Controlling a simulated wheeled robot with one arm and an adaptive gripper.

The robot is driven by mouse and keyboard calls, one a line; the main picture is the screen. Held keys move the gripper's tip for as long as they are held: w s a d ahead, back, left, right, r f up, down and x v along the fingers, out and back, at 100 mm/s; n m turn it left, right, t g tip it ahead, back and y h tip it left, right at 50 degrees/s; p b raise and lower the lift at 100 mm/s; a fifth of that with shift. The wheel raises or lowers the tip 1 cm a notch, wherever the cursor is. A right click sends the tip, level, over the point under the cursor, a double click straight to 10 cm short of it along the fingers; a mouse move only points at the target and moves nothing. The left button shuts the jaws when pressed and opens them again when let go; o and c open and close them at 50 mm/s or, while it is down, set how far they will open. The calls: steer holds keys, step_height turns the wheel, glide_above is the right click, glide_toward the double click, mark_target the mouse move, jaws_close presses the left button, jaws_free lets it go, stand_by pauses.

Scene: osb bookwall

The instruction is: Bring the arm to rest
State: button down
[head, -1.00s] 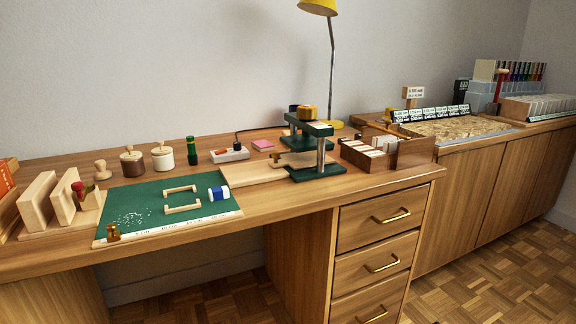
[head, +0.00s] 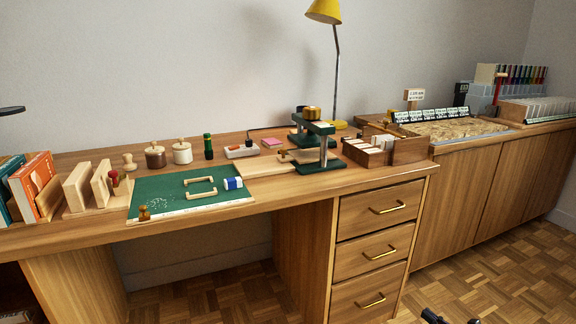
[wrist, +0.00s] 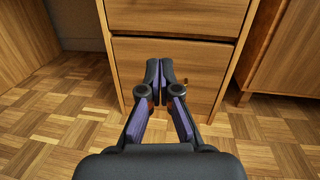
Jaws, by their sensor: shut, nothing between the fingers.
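My gripper (wrist: 160,82) is in the middle of the wrist view, its two dark fingers with purple sides held together and nothing between them. It points toward the wooden drawer fronts (wrist: 190,56) under the desk, with parquet floor below. Whether it touches the drawers cannot be told from this view. In the head view only a small dark tip of my gripper (head: 450,318) shows at the bottom edge, right of the drawers and over the floor.
The desk (head: 300,192) carries a green mat (head: 165,190), a green press (head: 318,150), jars and books (head: 35,185). A yellow lamp (head: 325,12) stands behind. Drawers with brass handles (head: 380,252) are below. The parquet floor (head: 500,270) at right is clear.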

steer(key=w+a+r+n+g+y+p, duration=0.3)
steer(key=a+r+n+g+y+p, duration=0.45)
steer(key=a+r, duration=1.4)
steer(key=s+a+r+n+g+p, duration=0.4)
steer(key=a+r+n, duration=0.25)
steer(key=r, duration=0.25)
steer(key=s+a+r+n+g+p, duration=0.4)
steer(key=s+a+r+n, duration=0.1)
steer(key=a+r, duration=0.25)
steer(key=s+a+r+n+g+h+p, duration=0.2)
steer(key=s+a+r+n+h+p, duration=0.15)
steer(key=s+r+p, duration=0.35)
steer(key=s+a+r+n+g+h+p, duration=0.25)
steer(key=s+r+n, duration=0.2)
steer(key=s, duration=0.45)
steer(key=s+d+r+n+t+h+p, duration=0.1)
steer(key=s+d+r+n+h+p, duration=0.2)
steer(key=s+d+r+h+p, duration=0.6)
steer(key=s+d+r+p, duration=0.1)
steer(key=s+d+p, duration=0.2)
steer(key=s, duration=0.1)
steer(key=shift+s, duration=0.3)
steer(key=shift+d, duration=0.1)
